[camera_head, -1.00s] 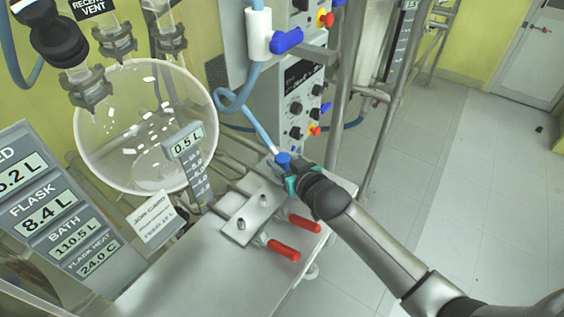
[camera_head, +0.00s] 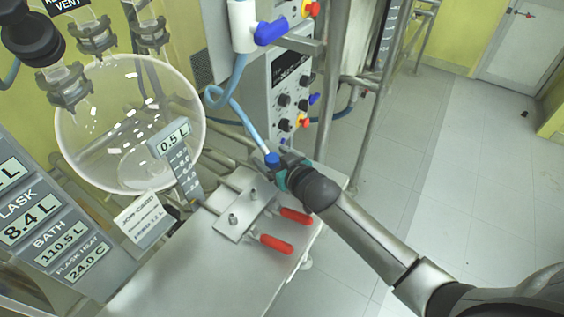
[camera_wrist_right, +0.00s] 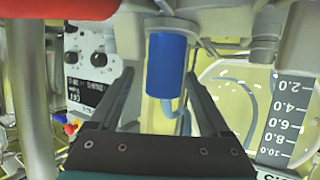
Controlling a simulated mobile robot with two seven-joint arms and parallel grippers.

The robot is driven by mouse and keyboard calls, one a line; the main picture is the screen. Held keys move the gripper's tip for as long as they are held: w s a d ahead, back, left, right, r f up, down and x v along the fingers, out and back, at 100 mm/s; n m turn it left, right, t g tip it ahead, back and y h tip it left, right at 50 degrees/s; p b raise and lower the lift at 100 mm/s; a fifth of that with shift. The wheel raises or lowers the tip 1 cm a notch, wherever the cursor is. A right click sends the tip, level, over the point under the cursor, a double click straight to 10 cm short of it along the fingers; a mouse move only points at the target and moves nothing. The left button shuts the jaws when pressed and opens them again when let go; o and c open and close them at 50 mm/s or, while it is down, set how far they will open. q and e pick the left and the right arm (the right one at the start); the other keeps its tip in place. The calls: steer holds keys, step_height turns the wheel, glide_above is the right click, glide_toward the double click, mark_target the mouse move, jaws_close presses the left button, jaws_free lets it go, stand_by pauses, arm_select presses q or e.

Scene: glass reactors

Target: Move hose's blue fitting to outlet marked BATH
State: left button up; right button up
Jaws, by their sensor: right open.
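The hose's blue fitting (camera_head: 272,159) is at the lower end of the light-blue hose (camera_head: 248,128), by the back edge of the metal bench. My right gripper (camera_head: 279,170) is right at it, its jaws partly hidden by my own wrist. In the right wrist view the blue fitting (camera_wrist_right: 166,66) lies between the two dark fingers of my right gripper (camera_wrist_right: 158,85), with gaps on both sides. Two short metal stubs, one here (camera_head: 233,219), stand on a plate with red-handled valves (camera_head: 276,243). I cannot read an outlet marked BATH.
A round glass flask (camera_head: 130,165) and a level scale (camera_head: 174,150) stand left of the hose. A readout panel (camera_head: 50,230) with a BATH reading is at the left. A knobbed control box (camera_head: 290,90) and a steel post (camera_head: 330,80) stand behind. Open floor lies right.

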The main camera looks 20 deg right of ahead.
steer(key=p+v, duration=0.3)
steer(key=v, duration=1.2)
steer(key=shift+s, duration=0.1)
